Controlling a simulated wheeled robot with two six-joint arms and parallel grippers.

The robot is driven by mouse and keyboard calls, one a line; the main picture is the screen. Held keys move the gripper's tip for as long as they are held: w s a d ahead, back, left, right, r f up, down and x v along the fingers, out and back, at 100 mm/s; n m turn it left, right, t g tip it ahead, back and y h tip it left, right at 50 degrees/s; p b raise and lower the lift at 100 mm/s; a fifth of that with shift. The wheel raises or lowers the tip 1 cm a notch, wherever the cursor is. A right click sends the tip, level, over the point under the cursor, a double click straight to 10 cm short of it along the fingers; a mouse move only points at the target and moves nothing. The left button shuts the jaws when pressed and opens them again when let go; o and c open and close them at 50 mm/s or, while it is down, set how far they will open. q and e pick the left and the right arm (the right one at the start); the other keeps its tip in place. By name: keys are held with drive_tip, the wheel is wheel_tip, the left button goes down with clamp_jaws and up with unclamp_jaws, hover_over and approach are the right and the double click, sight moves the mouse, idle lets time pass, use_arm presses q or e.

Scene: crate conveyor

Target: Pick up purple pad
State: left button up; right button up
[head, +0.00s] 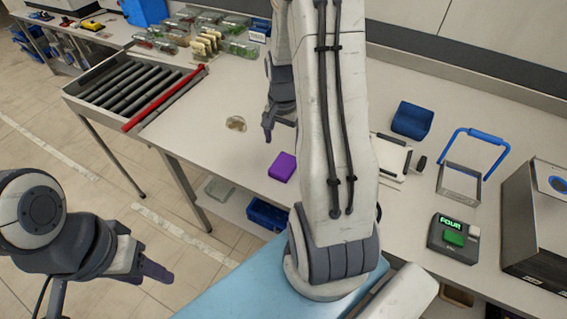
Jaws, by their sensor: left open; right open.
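The purple pad (283,167) lies flat near the front edge of the white table (205,120), left of my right arm. My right gripper (268,130) is open and empty over the table, behind and slightly left of the pad, apart from it. My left gripper (150,268) is open and empty at the lower left, out over the floor in front of the table, well away from the pad.
A small round item (236,124) lies left of the pad. A roller conveyor (125,85) with a red bar is at the left. A dark blue block (412,120), a blue-handled frame (459,181) and a device with a green display (453,240) stand to the right.

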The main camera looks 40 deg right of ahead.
sight(284, 164)
wheel_tip(284, 164, down, 3)
drive_tip(key=shift+f, duration=0.15)
drive_tip(key=shift+s+f+p, duration=0.15)
drive_tip(key=shift+f+p, duration=0.3)
drive_tip(key=shift+f, duration=0.1)
drive_tip(key=shift+f+p, duration=0.5)
drive_tip(key=shift+f, duration=1.6)
drive_tip(key=c, duration=1.2)
drive_tip(key=shift+o, duration=0.2)
